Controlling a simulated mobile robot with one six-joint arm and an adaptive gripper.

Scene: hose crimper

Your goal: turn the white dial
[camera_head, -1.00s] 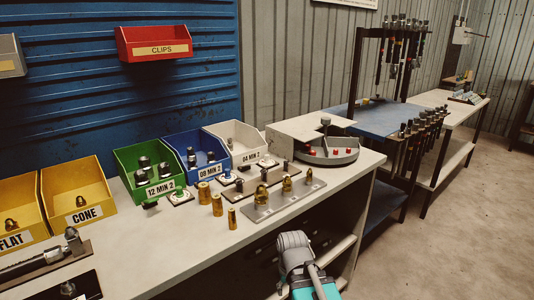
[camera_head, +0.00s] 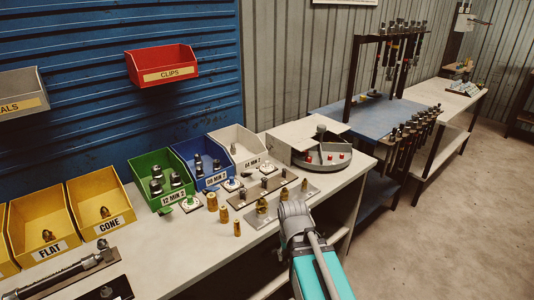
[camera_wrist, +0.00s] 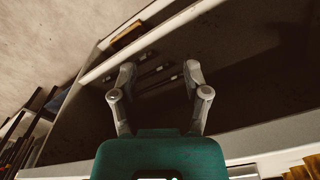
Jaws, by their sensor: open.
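No part is clearly marked as the white dial. A round pale grey tray (camera_head: 322,166) with several red spots and a dark upright knob (camera_head: 321,130) sits against a white housing (camera_head: 290,136) at the bench's far end. Small white plates (camera_head: 190,205) with green parts lie in front of the bins. My gripper (camera_wrist: 158,76) is open and empty in the wrist view, facing the dark space under the bench. In the head view my arm reaches to the bench's front edge, short of the round tray, and its fingers are hidden.
The bench (camera_head: 180,250) carries yellow, green, blue and white bins along the back. Brass fittings (camera_head: 224,213) and a metal plate of fittings (camera_head: 280,203) stand near my arm. A blue table (camera_head: 375,120) with a tool rack stands beyond. Floor at right is clear.

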